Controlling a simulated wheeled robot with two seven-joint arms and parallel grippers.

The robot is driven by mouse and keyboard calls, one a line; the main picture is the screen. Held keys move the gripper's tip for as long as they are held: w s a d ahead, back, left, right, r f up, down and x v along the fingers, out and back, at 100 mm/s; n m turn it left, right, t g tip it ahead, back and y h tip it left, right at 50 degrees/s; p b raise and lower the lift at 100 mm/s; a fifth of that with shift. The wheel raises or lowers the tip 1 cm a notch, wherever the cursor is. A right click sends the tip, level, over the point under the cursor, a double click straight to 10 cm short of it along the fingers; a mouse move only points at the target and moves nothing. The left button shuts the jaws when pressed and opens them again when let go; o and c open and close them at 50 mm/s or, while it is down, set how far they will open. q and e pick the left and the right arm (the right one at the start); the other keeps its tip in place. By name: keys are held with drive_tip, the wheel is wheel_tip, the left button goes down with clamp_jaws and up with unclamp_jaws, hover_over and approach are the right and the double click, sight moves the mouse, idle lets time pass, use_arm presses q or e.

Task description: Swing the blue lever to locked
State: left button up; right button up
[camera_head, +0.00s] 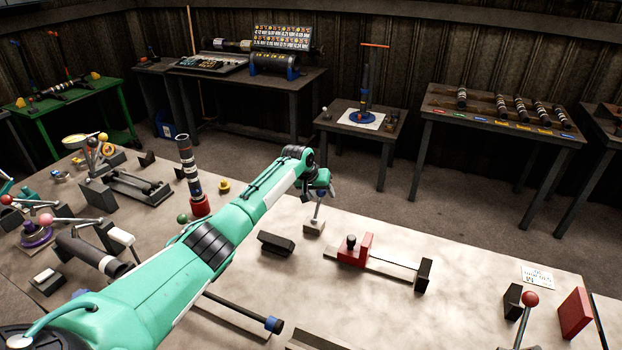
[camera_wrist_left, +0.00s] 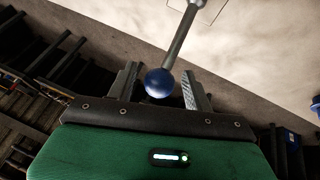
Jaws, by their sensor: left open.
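The blue lever has a blue ball knob (camera_wrist_left: 159,83) on a grey rod, seen in the left wrist view. The knob lies between the two fingers of my left gripper (camera_wrist_left: 160,92), with gaps visible on both sides. The left gripper is open. In the head view my left arm reaches across the bench, and its gripper (camera_head: 318,190) is over the blue lever's grey rod (camera_head: 317,212). The knob is mostly hidden by the gripper there. My right gripper is not in view.
A dark block (camera_head: 276,243) lies just right of my arm. A red slide fixture (camera_head: 355,250) and a red-knobbed lever (camera_head: 530,299) stand farther right. Many fixtures and levers crowd the bench's left side. Bare bench lies between the fixtures on the right.

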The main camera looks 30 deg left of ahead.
use_arm(q)
drive_tip(key=b+v, duration=0.2)
drive_tip(key=v, duration=0.9)
drive_tip(key=shift+r, duration=0.2)
drive_tip(key=shift+s, duration=0.1)
